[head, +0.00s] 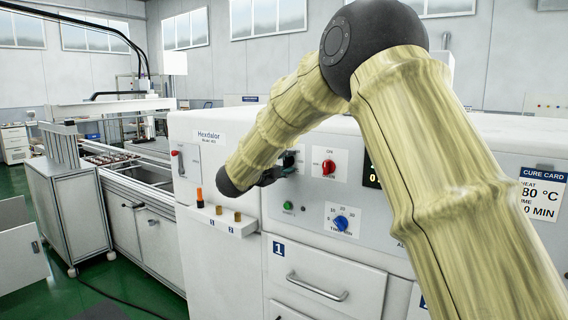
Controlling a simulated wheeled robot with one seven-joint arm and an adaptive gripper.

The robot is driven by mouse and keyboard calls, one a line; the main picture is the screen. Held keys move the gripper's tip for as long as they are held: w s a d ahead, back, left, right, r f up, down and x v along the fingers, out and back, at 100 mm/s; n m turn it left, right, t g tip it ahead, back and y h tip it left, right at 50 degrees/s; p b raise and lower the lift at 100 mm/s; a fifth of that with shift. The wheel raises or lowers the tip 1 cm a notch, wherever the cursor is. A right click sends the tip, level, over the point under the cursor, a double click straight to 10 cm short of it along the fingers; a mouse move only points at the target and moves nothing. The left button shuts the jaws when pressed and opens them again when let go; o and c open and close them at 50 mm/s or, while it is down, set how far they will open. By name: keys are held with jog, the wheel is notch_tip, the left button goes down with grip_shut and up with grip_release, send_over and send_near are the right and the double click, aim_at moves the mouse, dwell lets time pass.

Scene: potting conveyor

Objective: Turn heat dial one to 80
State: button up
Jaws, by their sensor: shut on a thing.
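The white machine panel marked Hexdalor (232,150) stands in the middle of the head view. My gripper (284,170) is at the panel's left part, shut on a dark dial (290,159), which it and my arm partly cover. The dial's scale and pointer are too small and too hidden to read. A cure card (541,192) at the right edge shows 80 °C for heat; my arm covers part of its text.
A red knob (328,167) sits just right of my gripper. Below are a green button (289,206) and a blue time knob (341,223). A drawer (318,283) marked 1 lies under them.

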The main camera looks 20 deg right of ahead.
jog(key=o, duration=1)
jog(key=shift+s+a, duration=0.1)
jog(key=v, duration=1.1)
jog(key=shift+s+a, duration=0.25)
jog(key=shift+a, duration=0.05)
jog(key=shift+f, duration=0.15)
